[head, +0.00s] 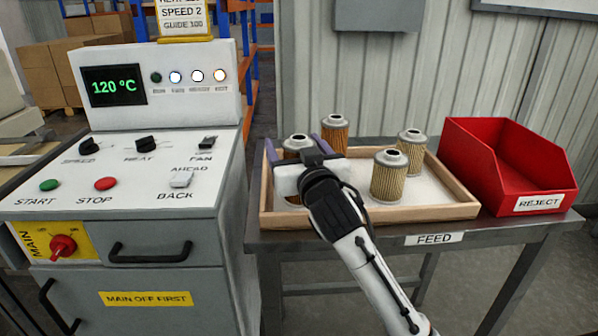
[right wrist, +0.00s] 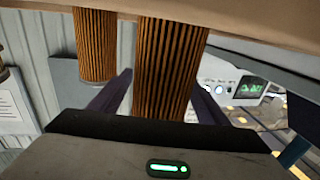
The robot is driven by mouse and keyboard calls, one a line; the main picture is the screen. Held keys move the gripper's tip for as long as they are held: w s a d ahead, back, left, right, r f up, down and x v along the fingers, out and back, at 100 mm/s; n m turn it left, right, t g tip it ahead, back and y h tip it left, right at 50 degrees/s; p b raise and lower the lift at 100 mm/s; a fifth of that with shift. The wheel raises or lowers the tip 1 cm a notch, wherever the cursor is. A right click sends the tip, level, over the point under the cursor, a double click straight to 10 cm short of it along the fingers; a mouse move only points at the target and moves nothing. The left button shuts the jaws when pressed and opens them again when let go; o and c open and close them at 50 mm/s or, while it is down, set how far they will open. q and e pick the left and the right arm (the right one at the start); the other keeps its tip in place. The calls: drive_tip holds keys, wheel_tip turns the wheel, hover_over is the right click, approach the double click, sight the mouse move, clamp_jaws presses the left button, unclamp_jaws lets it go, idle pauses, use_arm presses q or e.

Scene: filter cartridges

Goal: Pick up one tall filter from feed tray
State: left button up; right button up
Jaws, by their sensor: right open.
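The feed tray (head: 425,212) is a shallow wooden-rimmed tray behind the FEED label. In it stand an orange-brown filter (head: 334,133) at the back, a pale pleated filter (head: 389,176) at the front, another pale filter (head: 411,140) at the back right, and a left filter (head: 296,142) partly hidden by my right gripper (head: 297,152). In the right wrist view, the left filter's orange-brown pleats (right wrist: 170,65) stand between the two purple fingers of my open right gripper (right wrist: 165,95). Clear gaps to the fingers are hard to judge. My left gripper is not in view.
A red reject bin (head: 508,170) stands right of the tray on the metal table (head: 500,228). A control cabinet (head: 120,180) with a 120 °C display stands close at the left. A corrugated wall is behind the table.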

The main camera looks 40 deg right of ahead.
drive_tip(key=c, duration=1.2)
